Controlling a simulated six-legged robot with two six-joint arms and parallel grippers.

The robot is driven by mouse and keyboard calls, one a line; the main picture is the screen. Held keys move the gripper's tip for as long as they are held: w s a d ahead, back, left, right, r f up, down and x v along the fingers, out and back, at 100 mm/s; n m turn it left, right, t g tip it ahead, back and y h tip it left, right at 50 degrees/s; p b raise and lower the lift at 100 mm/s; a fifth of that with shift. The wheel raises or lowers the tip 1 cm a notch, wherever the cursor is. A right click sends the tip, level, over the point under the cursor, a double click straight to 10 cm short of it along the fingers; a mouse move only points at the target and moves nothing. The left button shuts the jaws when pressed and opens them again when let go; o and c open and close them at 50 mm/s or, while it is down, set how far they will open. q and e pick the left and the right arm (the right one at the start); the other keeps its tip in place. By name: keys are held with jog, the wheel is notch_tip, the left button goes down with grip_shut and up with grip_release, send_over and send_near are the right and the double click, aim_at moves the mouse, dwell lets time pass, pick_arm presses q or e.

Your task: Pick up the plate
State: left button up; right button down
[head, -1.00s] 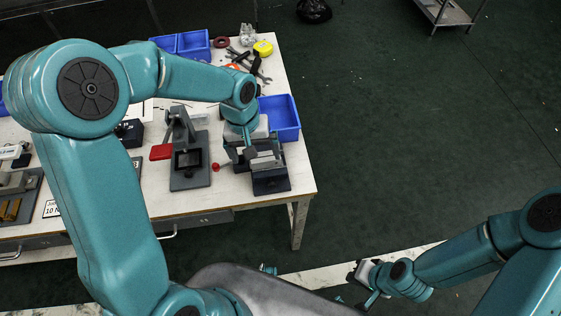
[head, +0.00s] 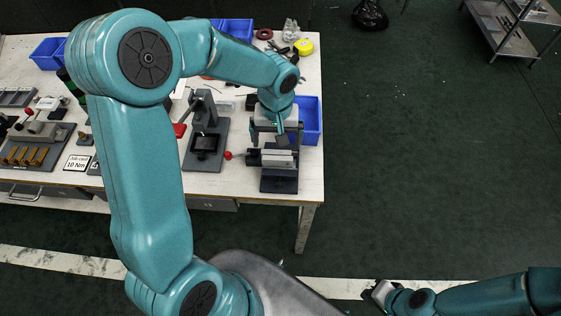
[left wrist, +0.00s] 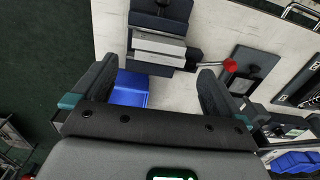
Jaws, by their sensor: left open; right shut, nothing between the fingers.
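A vise with a dark base (head: 279,184) stands at the bench's right end. Light grey metal pieces lie across it; the upper flat one (head: 278,158) looks like the plate, but I cannot tell it surely from the vise jaws. In the left wrist view the same grey piece (left wrist: 158,43) lies ahead, between the lines of the fingers. My left gripper (head: 275,133) is open and empty, above and just behind the vise, apart from the grey piece as far as I can tell. It also shows in the left wrist view (left wrist: 158,72). My right gripper (head: 372,292) is shut and empty, low beyond the bench's front edge.
A blue bin (head: 309,121) stands right behind the vise. A press-like stand (head: 205,143) is to its left, with a red-knobbed handle (head: 229,155) between. Tools and a yellow tape measure (head: 304,47) lie at the back.

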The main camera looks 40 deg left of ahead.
aim_at(278, 159)
pick_arm(q)
notch_tip(278, 159, down, 3)
jog(key=shift+s+a+f, duration=0.1)
jog(key=shift+s, duration=0.05)
jog(key=f, duration=0.3)
jog(key=f+p, duration=0.1)
jog(key=f, duration=0.1)
jog(key=shift+d+f, duration=0.15)
jog(key=shift+d, duration=0.1)
jog(key=c, duration=0.9)
